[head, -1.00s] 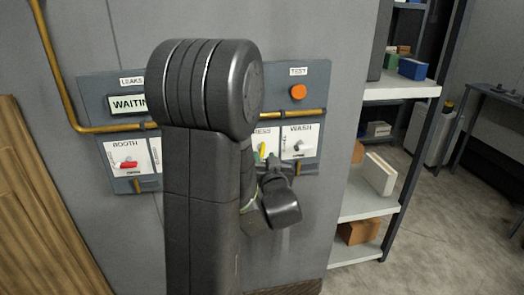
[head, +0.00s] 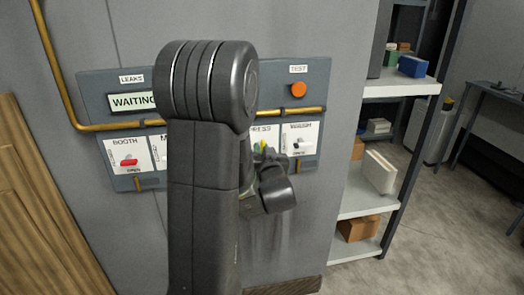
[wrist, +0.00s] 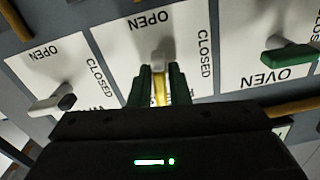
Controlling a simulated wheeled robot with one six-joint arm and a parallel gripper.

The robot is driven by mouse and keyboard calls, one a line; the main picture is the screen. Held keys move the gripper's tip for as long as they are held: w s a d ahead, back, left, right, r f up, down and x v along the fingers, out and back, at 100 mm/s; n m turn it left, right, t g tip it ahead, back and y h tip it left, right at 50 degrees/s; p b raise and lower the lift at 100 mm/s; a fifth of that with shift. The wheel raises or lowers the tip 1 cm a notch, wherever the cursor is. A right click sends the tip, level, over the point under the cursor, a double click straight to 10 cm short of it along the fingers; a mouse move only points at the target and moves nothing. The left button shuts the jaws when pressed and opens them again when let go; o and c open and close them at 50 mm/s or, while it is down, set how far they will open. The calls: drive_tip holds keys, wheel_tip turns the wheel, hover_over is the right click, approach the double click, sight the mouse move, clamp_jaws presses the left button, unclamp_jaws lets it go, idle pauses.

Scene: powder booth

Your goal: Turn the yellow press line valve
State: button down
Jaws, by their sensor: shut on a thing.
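The yellow press valve handle (wrist: 160,90) stands on a white plate (wrist: 185,30) marked OPEN and CLOSED in the wrist view. It runs from its grey pivot down into my gripper, pointing away from the OPEN word. My gripper (wrist: 160,84) has green fingers, one on each side of the handle, shut on it. In the head view only a small yellow bit of the handle (head: 263,145) shows beside my gripper (head: 259,149). My arm hides much of the press plate there.
The wash valve (head: 298,143) is close on the right, the red-handled booth valve (head: 129,162) on the left. The green-handled oven valve (wrist: 290,55) neighbours the press plate. A yellow pipe (head: 285,111) crosses the panel. An orange test button (head: 298,90) and a shelf (head: 370,206) are further right.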

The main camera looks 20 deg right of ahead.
drive_tip(key=n+b, duration=0.1)
drive_tip(key=b, duration=0.1)
drive_tip(key=shift+f+b, duration=0.2)
drive_tip(key=shift+b, duration=0.2)
drive_tip(key=shift+r+n+b, duration=0.2)
drive_tip(key=shift+n+b, duration=0.2)
drive_tip(key=shift+n, duration=0.1)
drive_tip(key=c, duration=1.5)
unclamp_jaws()
drive_tip(key=shift+s, duration=0.1)
drive_tip(key=v, duration=1.3)
drive_tip(key=shift+s, duration=0.35)
drive_tip(key=shift+w, duration=0.1)
